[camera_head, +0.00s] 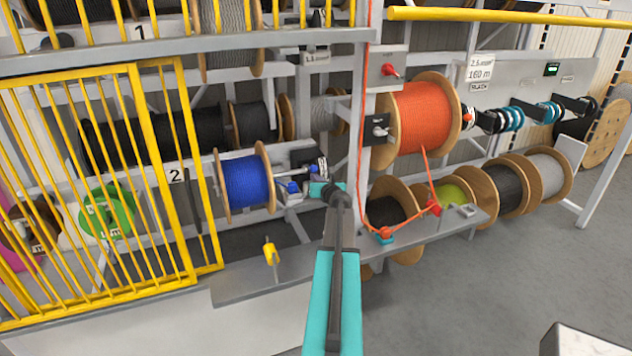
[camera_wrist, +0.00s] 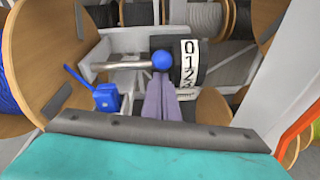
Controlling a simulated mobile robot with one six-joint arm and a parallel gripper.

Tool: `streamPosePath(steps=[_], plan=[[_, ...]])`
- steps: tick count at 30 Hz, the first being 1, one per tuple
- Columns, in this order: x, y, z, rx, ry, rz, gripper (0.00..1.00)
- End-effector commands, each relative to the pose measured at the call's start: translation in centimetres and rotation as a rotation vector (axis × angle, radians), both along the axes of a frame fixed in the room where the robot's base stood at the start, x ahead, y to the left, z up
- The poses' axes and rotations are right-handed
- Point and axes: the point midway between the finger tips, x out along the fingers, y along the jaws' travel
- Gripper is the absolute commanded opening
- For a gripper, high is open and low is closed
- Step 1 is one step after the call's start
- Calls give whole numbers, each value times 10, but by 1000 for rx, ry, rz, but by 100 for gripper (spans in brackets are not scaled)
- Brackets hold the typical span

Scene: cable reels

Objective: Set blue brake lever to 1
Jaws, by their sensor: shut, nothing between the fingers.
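The blue brake lever is a metal rod with a round blue knob (camera_wrist: 162,60), beside the blue cable reel. In the wrist view the knob lines up about with the 1 on the number dial (camera_wrist: 188,62), which shows 0, 1, 2 and part of 3. The knob also shows in the head view (camera_head: 313,168). My gripper (camera_wrist: 161,82) is shut and empty, its fingertips right at the knob's near side. I cannot tell whether they touch it. In the head view my gripper (camera_head: 328,190) partly hides the area beside the dial.
The blue reel (camera_head: 246,182) stands left of the lever. A small blue block with a thin rod (camera_wrist: 107,97) sits below left of the knob. An orange reel (camera_head: 422,117) with orange cable is to the right. A yellow barred gate (camera_head: 150,165) stands left.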

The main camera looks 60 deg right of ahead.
Motion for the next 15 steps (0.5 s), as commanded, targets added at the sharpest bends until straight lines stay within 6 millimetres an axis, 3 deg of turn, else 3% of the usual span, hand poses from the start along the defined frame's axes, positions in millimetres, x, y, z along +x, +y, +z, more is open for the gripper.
streamPosePath(steps=[15], plan=[[0,1,-1,-1,-1,0,0]])
